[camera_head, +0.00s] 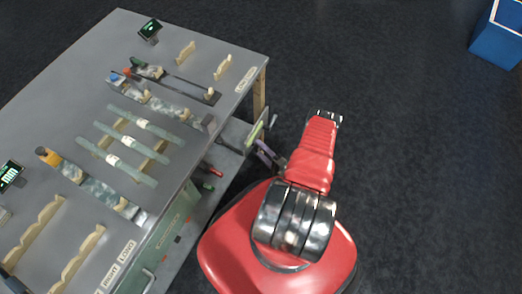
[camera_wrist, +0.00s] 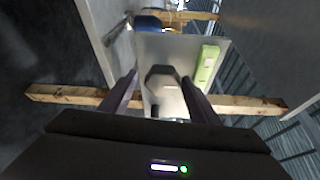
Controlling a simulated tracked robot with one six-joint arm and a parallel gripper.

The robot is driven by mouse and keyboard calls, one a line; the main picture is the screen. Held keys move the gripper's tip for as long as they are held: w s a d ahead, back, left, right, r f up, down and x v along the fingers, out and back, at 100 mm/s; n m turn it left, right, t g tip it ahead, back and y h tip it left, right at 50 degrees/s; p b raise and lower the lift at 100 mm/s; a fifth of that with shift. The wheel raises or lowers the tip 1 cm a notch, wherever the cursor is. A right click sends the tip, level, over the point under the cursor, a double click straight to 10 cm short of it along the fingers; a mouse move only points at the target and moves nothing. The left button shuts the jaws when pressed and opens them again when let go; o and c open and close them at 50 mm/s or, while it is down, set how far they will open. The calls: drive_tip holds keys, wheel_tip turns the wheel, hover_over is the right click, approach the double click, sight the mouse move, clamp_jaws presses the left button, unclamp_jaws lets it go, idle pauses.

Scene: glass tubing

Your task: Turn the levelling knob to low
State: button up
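In the wrist view, a dark, angular knob-like part (camera_wrist: 160,72) sits on a pale grey plate (camera_wrist: 150,50). I take it for the levelling knob; no low mark is readable. My gripper (camera_wrist: 159,82) has its two dark fingers apart, one on each side of this part, with a gap visible between. I cannot tell whether either finger touches it. In the head view, my gripper (camera_head: 266,152) is at the right end of the bench (camera_head: 215,60), below the top, and the knob cannot be made out.
A green block (camera_wrist: 208,62) is on the plate's right side. A wooden bar (camera_wrist: 60,95) crosses behind the fingers. Glass tubes (camera_head: 145,125) lie on the bench top. A blue bin (camera_head: 495,42) stands far right; the floor right of me is clear.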

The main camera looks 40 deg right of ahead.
drive_tip(key=shift+o, duration=0.3)
drive_tip(key=shift+d+r, duration=0.1)
drive_tip(key=shift+d, duration=0.05)
drive_tip(key=shift+s, duration=0.1)
drive_tip(key=s, duration=1.3)
drive_tip(key=shift+s+a+r, duration=0.25)
drive_tip(key=shift+a, duration=0.1)
idle(0.6)
